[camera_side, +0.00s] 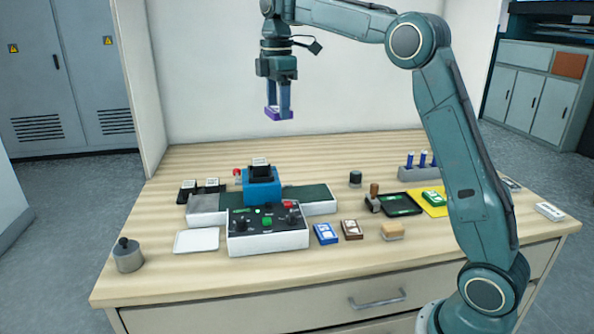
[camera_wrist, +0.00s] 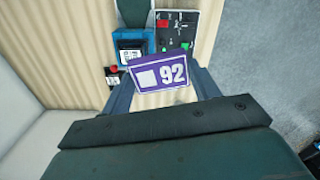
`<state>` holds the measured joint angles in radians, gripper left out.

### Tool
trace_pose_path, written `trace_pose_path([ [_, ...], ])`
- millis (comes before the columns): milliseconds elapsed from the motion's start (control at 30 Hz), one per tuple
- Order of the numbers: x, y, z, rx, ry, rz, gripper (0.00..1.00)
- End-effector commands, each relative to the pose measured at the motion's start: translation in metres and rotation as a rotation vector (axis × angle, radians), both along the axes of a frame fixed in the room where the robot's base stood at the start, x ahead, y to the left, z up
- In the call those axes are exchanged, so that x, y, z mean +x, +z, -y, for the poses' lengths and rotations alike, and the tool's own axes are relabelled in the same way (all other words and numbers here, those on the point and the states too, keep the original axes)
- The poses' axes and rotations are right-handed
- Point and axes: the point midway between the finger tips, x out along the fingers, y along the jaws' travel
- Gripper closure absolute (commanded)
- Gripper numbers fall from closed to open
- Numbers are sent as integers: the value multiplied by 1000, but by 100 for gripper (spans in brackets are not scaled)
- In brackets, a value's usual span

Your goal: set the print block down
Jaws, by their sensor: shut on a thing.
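My gripper (camera_side: 279,106) is shut on a purple print block (camera_side: 279,114) and holds it high above the table, near the back wall. In the wrist camera view the purple block (camera_wrist: 148,76) sits between the two fingers and shows a white square and the number 92 on its face. Other blocks lie on the table: a blue one (camera_side: 326,234), a brown one (camera_side: 351,230) and a green one (camera_side: 433,199) on a yellow mat (camera_side: 434,211).
A blue laminating unit (camera_side: 262,190) stands mid-table behind a control box (camera_side: 267,243). An empty white tray (camera_side: 196,241) is at the left, with a metal weight (camera_side: 128,256) nearby. A stamp (camera_side: 374,195) and a black pad (camera_side: 400,203) are right of centre.

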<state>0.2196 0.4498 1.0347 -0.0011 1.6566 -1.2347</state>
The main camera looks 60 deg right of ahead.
Motion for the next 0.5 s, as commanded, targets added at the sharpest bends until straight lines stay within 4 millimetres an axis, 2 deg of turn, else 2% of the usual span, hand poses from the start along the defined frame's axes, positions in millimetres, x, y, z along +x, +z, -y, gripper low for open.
trace_pose_path([
  [500, -1, 0, 42, 0, 476, -1, 61],
])
